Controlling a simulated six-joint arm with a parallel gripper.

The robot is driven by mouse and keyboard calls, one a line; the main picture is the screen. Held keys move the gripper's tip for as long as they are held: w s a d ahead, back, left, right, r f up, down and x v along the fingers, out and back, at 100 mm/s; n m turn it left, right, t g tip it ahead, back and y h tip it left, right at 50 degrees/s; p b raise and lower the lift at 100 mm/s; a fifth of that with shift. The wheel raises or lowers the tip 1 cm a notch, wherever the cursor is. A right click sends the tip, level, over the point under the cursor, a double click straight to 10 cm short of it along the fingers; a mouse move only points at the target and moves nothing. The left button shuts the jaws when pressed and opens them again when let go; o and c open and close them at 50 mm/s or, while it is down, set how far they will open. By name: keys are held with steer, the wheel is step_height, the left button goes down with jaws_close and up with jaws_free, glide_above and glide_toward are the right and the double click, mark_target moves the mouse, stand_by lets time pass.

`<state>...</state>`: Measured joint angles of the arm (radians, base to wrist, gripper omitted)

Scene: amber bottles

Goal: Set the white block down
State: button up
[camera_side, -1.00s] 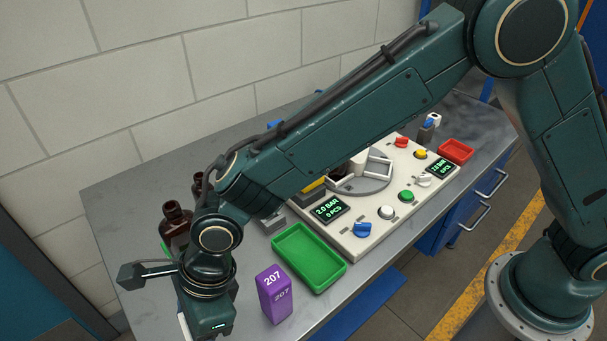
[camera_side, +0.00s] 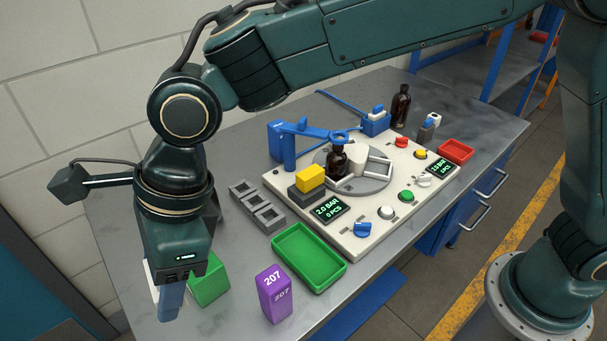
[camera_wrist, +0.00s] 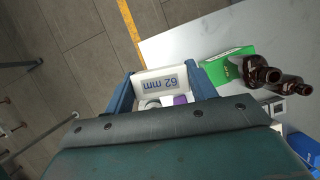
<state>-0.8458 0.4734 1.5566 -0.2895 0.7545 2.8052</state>
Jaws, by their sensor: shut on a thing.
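In the side view my gripper (camera_side: 165,300) points down at the lower left, over the bench's left end. Only a thin strip of the white block (camera_side: 149,276) shows there beside a finger. Its underside is hidden, and I cannot tell how far it is above the bench.
A green block (camera_side: 209,284) stands close right of my gripper. A purple "207" block (camera_side: 273,294) and green tray (camera_side: 310,257) lie farther right. Two brown bottles (camera_wrist: 258,74) (camera_wrist: 292,86) stand near the green block in the wrist view. A grey rack (camera_side: 258,207) is behind.

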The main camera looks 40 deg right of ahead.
steer(key=w+d+r+m+t+h, duration=0.15)
steer(key=w+d+m, duration=0.45)
steer(key=w+d, duration=1.45)
steer(key=w+d+m+t+h, duration=0.1)
steer(key=w+d+m, duration=0.15)
steer(key=d, duration=1.15)
steer(key=w+d+m+t, duration=0.15)
steer(key=w+d, duration=0.25)
steer(key=d, duration=0.9)
steer(key=s+d+m+h, duration=0.1)
steer(key=s+d+m, duration=0.2)
steer(key=d, duration=1.1)
steer(key=s+d+m+h, duration=0.1)
steer(key=s+d+m, duration=0.2)
steer(key=d, duration=1.1)
steer(key=s+d+m+h, duration=0.2)
steer(key=s+d+m, duration=0.3)
steer(key=s+d, duration=1.35)
steer(key=shift+g, duration=0.4)
steer(key=x, duration=0.3)
steer(key=d+x, duration=0.1)
steer(key=x, duration=0.1)
steer(key=shift+s+d+f, duration=0.1)
steer(key=shift+f, duration=0.3)
steer(key=shift+f, duration=0.1)
step_height(320, 180, down, 20)
steer(key=shift+r, duration=0.1)
